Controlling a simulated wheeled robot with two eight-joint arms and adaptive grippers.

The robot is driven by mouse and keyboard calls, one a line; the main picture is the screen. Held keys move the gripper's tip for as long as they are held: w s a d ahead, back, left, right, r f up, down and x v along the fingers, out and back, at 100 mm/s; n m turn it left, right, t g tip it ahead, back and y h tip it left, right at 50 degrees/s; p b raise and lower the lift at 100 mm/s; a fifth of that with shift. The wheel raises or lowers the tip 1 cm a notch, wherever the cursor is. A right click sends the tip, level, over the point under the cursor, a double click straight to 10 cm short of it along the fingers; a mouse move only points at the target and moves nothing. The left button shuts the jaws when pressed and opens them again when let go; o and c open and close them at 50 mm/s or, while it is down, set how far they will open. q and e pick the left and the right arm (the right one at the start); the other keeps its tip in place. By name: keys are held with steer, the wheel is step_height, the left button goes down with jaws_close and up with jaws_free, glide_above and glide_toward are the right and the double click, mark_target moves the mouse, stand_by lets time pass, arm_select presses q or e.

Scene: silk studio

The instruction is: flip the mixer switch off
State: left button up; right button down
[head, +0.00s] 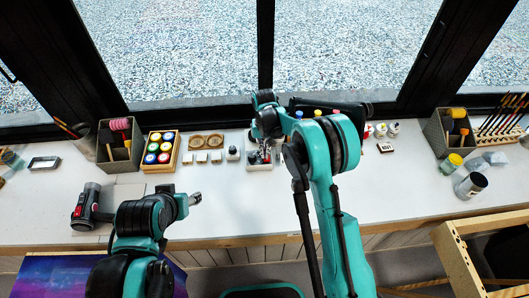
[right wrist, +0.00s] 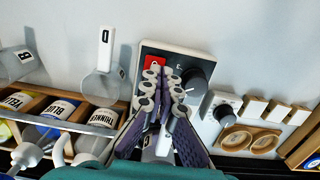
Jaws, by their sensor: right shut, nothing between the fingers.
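The mixer (right wrist: 178,50) is a pale box with a dark face. It carries a red switch (right wrist: 153,63) and a large black knob (right wrist: 198,82). My right gripper (right wrist: 163,78) is shut and empty, with its fingertips over the mixer between the red switch and the knob. The fingers partly cover the switch, and I cannot tell whether they touch it or which way it is set. In the head view the mixer (head: 256,166) lies mostly under my right gripper (head: 262,153). My left gripper (head: 195,199) is over the table, away from the mixer; its jaw state is unclear.
A small knobbed device (right wrist: 220,106), white blocks (right wrist: 256,105) and round wooden pieces (right wrist: 237,140) lie beside the mixer. A wooden rack of labelled bottles (right wrist: 72,141) is on its other side, with a clear scoop-like vessel (right wrist: 103,84). The table front is mostly clear.

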steer(key=r, duration=0.1)
steer(key=r+p, duration=0.1)
steer(key=r, duration=0.1)
steer(key=r+p, duration=0.1)
steer(key=shift+s+d+r, duration=0.1)
steer(key=shift+s+r, duration=0.15)
steer(key=shift+r, duration=0.1)
step_height(320, 180, up, 9)
steer(key=s+p, duration=0.1)
steer(key=shift+s, duration=0.35)
steer(key=s+d+r+t+b, duration=0.2)
steer(key=s+d+b, duration=0.15)
steer(key=s, duration=0.35)
steer(key=s+d+r+t+b, duration=0.2)
steer(key=s+d+r+b, duration=0.15)
steer(key=s, duration=0.25)
steer(key=s+d+f+t+b, duration=0.4)
steer(key=s+f, duration=0.4)
steer(key=s, duration=0.4)
steer(key=shift+s+d+f+b, duration=0.2)
steer(key=shift+s+d+b, duration=0.05)
steer(key=shift+s+b, duration=0.1)
